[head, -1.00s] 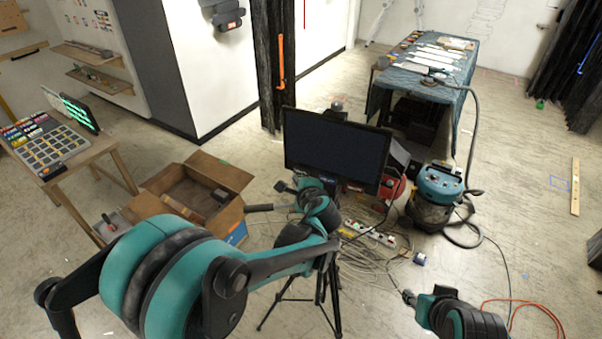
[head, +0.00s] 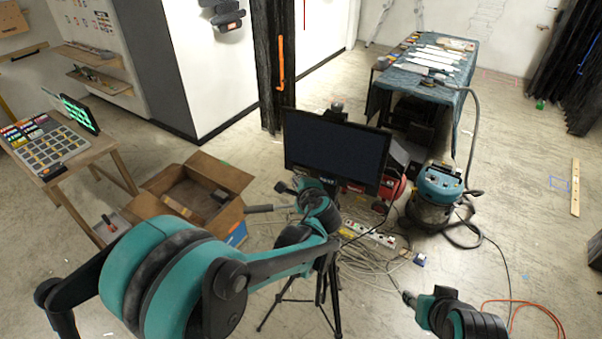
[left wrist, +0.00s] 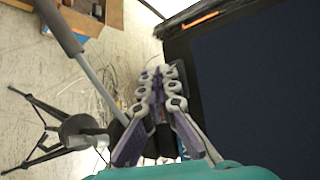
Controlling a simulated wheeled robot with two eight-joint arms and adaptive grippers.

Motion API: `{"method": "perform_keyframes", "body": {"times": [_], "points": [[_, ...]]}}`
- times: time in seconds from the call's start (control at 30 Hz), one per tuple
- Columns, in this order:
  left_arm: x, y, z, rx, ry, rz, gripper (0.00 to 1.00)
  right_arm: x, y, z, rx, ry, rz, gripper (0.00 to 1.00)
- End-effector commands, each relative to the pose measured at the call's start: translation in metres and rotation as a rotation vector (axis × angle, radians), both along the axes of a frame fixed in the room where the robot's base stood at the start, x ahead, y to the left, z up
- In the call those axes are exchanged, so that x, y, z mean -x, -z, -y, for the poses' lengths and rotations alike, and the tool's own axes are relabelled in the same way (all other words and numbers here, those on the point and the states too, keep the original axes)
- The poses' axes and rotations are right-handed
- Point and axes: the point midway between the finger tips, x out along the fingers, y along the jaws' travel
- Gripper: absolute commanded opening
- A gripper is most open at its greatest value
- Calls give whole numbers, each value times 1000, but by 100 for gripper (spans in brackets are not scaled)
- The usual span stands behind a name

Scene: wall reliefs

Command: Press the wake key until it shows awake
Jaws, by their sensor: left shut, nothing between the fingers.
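The black monitor (head: 335,148) stands on a tripod in the middle of the head view, its screen dark and blank. It also fills the right of the left wrist view (left wrist: 262,85). I cannot make out the wake key in either view. My left gripper (head: 285,187) is shut and empty by the lower left edge of the monitor. In the left wrist view its fingers (left wrist: 160,82) are together beside the monitor's dark edge; I cannot tell if they touch it. The end of my right arm (head: 410,298) is low at the right, its fingers too small to read.
A grey tripod handle (head: 268,208) sticks out left below the monitor. An open cardboard box (head: 182,190) lies left of it. Cables and a power strip (head: 370,234) lie on the floor behind, with a teal vacuum (head: 438,188) to the right. A keypad table (head: 95,150) stands at far left.

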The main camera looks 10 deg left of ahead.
Motion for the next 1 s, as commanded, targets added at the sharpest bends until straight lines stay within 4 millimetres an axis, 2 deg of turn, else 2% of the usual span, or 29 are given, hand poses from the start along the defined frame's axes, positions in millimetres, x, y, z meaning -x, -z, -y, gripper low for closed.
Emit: {"method": "perform_keyframes", "body": {"times": [1.0], "points": [[-9, 0, 2, 0, 0, 0, 0, 0, 4, 0, 0, 0, 0, 40]]}}
